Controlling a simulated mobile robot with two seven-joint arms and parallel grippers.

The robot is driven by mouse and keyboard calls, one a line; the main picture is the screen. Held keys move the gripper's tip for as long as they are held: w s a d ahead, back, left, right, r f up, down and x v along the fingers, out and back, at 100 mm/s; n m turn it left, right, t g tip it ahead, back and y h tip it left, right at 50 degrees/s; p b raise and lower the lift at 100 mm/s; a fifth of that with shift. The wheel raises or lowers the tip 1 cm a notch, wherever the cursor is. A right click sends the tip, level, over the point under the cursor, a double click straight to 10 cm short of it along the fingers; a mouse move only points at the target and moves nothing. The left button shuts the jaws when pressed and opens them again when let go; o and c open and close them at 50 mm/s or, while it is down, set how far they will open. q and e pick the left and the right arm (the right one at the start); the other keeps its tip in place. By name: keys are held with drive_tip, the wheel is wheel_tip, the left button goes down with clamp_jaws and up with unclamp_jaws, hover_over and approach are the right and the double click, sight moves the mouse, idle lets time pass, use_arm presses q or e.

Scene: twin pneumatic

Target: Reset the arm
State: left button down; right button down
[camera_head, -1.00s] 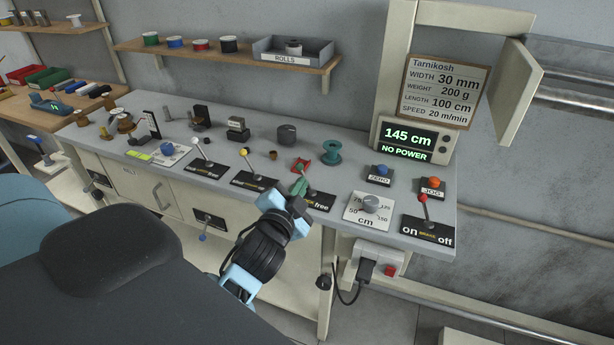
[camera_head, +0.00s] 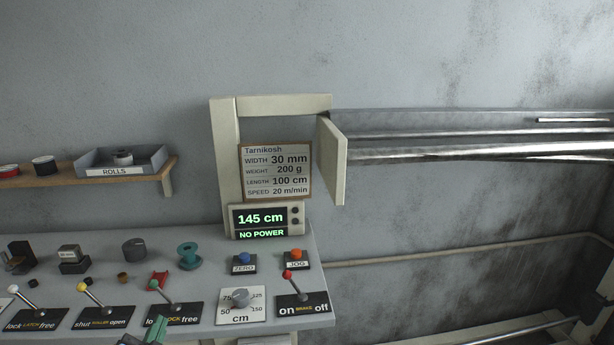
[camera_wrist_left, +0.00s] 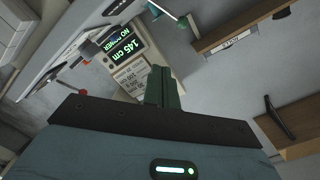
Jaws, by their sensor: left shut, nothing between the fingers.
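My left gripper (camera_head: 152,336) shows only at the bottom edge of the head view, its green fingers just below the lock/free lever plate (camera_head: 172,314). In the left wrist view its green fingers (camera_wrist_left: 163,92) are together with nothing between them. They appear in front of the counter display, which reads 145 cm and NO POWER (camera_head: 260,222). The rest of my left arm is out of the head view. My right gripper is in neither view now.
The grey bench (camera_head: 215,258) carries levers with white, yellow, green and red knobs (camera_head: 288,275). A blue ZERO button (camera_head: 244,258), an orange JOG button (camera_head: 296,255), a dial (camera_head: 240,298) and a teal spool (camera_head: 188,256) stand on it. A shelf (camera_head: 120,177) holds a ROLLS tray.

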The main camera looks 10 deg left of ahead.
use_arm(q)
drive_tip(key=s+d+f+n+g+h, duration=0.1)
drive_tip(key=s+d+f+g+h, duration=0.15)
drive_tip(key=s+f, duration=0.45)
drive_tip(key=s+d+f+n+g+h, duration=0.15)
drive_tip(key=s+d+f, duration=0.25)
drive_tip(key=f, duration=0.7)
drive_tip(key=s+d+f+n+g+h, duration=0.1)
drive_tip(key=s+d+f, duration=0.1)
drive_tip(key=s+f, duration=0.3)
drive_tip(key=s+d+f+n+g+h, duration=0.1)
drive_tip(key=s+f, duration=0.4)
drive_tip(key=s, duration=0.6)
drive_tip(key=shift+d+f+g, duration=0.15)
drive_tip(key=shift+d+g, duration=0.65)
drive_tip(key=shift+d, duration=0.35)
